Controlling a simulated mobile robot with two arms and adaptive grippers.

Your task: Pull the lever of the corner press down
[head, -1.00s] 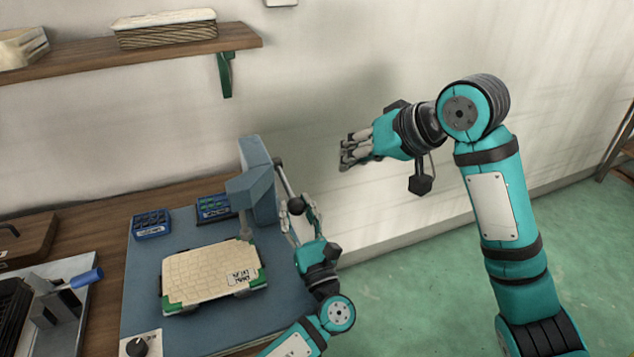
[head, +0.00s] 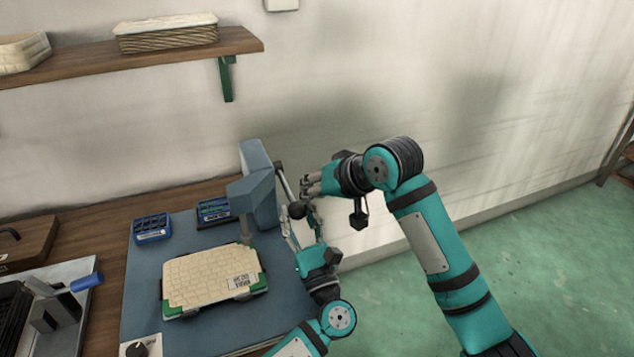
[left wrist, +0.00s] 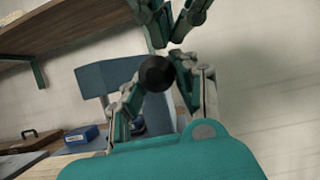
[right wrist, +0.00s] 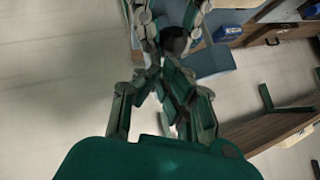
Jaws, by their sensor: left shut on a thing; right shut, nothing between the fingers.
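The blue-grey corner press (head: 258,190) stands at the back right of the blue mat, its head over the corner of a cream tray panel (head: 205,278). Its lever (head: 285,185) slopes toward me and ends in a black ball knob (head: 297,209). My left gripper (head: 299,214) is shut on the knob, which also shows between its fingers in the left wrist view (left wrist: 157,73). My right gripper (head: 306,187) is shut and empty, just above and right of the knob. In the right wrist view its fingertips (right wrist: 160,70) are close to the knob (right wrist: 174,40); contact is unclear.
Two blue bins, one left (head: 152,228) and one right (head: 213,211), sit behind the panel. A clamp with a blue handle (head: 86,281) is at the left. A shelf (head: 190,48) hangs above on the wall. Right of the bench is open green floor (head: 540,250).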

